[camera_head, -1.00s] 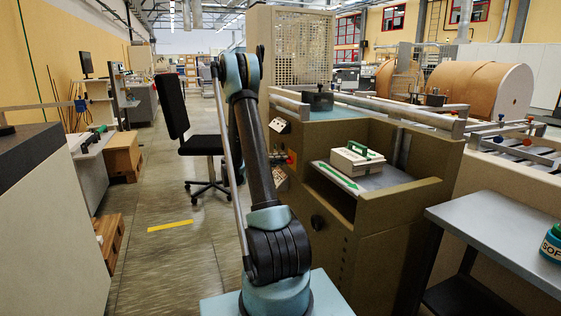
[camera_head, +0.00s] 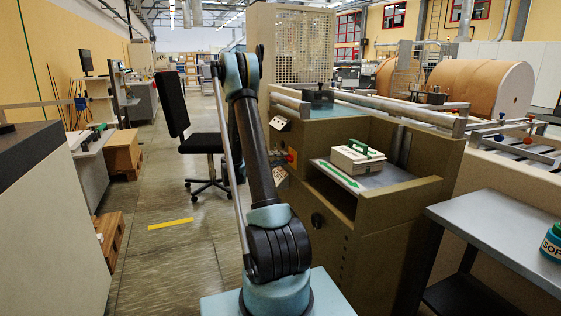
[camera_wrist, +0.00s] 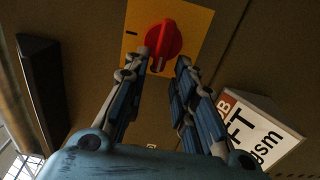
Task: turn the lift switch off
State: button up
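The lift switch is a red rotary knob (camera_wrist: 164,40) on a yellow plate (camera_wrist: 196,22) on a brown panel, at the top middle of the wrist view. Its grip bar stands nearly upright in the picture, slightly tilted. A short dark mark lies left of it on the plate. My gripper (camera_wrist: 164,62) is open, with its two fingers apart just below and to either side of the knob's lower end. I cannot tell whether a fingertip touches it. In the head view the yellow and red switch (camera_head: 291,157) shows small beside my arm, and my gripper is hidden there.
A white sign (camera_wrist: 255,132) with black letters sticks out right of my fingers. A dark bar (camera_wrist: 42,85) stands at the left. The brown machine (camera_head: 392,235) holds a stack with a green handle (camera_head: 357,158). A black chair (camera_head: 200,143) stands left of my arm.

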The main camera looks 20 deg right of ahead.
jog(key=shift+s+r, duration=0.1)
jog(key=shift+s, duration=0.05)
jog(key=a, duration=1.2)
jog(key=shift+s, duration=0.15)
jog(key=s+d+r+y, duration=0.1)
jog(key=s+r+y, duration=0.25)
jog(key=s, duration=0.65)
jog(key=s+d+r+y, duration=0.1)
jog(key=s+r+y, duration=0.1)
jog(key=s+y, duration=0.5)
jog(key=s+a+f+y, duration=0.2)
jog(key=s+a+f, duration=0.1)
jog(key=s, duration=0.5)
jog(key=s+a+f+t+y, duration=0.1)
jog(key=s+a+f+y, duration=0.2)
jog(key=s+a, duration=0.3)
jog(key=s+a+f+y, duration=0.2)
jog(key=s+a+f, duration=0.1)
jog(key=s, duration=0.9)
jog(key=shift+a+t, duration=0.3)
jog(key=shift+a, duration=0.35)
